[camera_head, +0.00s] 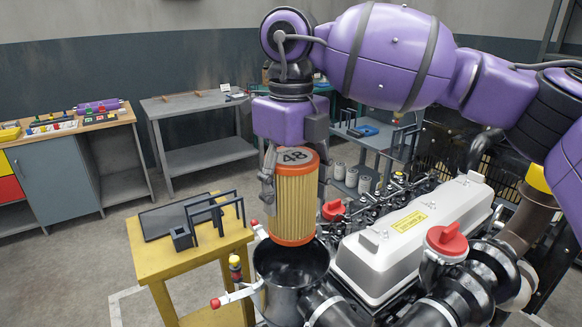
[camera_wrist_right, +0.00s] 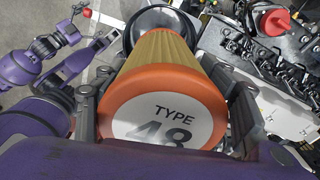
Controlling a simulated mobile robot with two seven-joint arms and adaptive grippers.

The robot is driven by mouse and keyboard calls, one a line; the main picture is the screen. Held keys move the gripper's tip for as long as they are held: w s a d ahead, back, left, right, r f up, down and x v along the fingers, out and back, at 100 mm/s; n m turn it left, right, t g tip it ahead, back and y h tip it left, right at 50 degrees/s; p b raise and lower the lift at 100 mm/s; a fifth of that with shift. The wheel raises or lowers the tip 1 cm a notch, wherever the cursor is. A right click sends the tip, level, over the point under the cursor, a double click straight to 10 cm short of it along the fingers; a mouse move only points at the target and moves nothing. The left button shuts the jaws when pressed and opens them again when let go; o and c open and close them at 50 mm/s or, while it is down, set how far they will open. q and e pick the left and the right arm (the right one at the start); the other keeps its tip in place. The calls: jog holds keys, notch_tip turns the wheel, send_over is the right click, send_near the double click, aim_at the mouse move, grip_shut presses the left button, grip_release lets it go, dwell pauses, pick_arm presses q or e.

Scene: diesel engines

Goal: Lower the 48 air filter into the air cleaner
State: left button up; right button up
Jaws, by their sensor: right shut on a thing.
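The 48 air filter (camera_head: 296,200) is a tan pleated cylinder with orange end rings and a "48" label on top. My right gripper (camera_head: 294,178) is shut on its upper part and holds it upright. It also shows large in the right wrist view (camera_wrist_right: 170,75), with fingers on both sides. The air cleaner (camera_head: 290,270) is an open dark canister directly below. The filter's lower ring is at about the canister's rim in the head view; I cannot tell whether it is inside.
The engine (camera_head: 410,240) with a silver cover and red caps stands close on the right. A red-tipped lever (camera_head: 238,294) sticks out at the canister's left. A yellow table (camera_head: 185,270) with black frames is on the left. Grey benches stand behind.

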aim_at(291, 239)
jog(key=shift+w, duration=0.15)
jog(key=shift+s+f, duration=0.3)
jog(key=shift+s, duration=0.15)
jog(key=shift+f+b, duration=0.35)
jog(key=shift+f, duration=0.3)
jog(key=shift+w+f, duration=0.15)
jog(key=shift+f, duration=0.5)
jog(key=shift+f+b, duration=0.55)
jog(key=shift+f, duration=0.25)
jog(key=shift+f+b, duration=0.55)
jog(key=shift+f, duration=0.95)
jog(key=shift+f+b, duration=0.35)
jog(key=shift+f, duration=1.05)
jog(key=shift+f+b, duration=0.7)
jog(key=shift+f, duration=2.85)
pick_arm(q)
jog(key=s+a+f, duration=0.1)
jog(key=s+f, duration=0.2)
jog(key=f, duration=0.2)
jog(key=shift+s+a+f+g, duration=0.15)
jog(key=shift+s+a+g, duration=0.15)
jog(key=shift+a, duration=0.1)
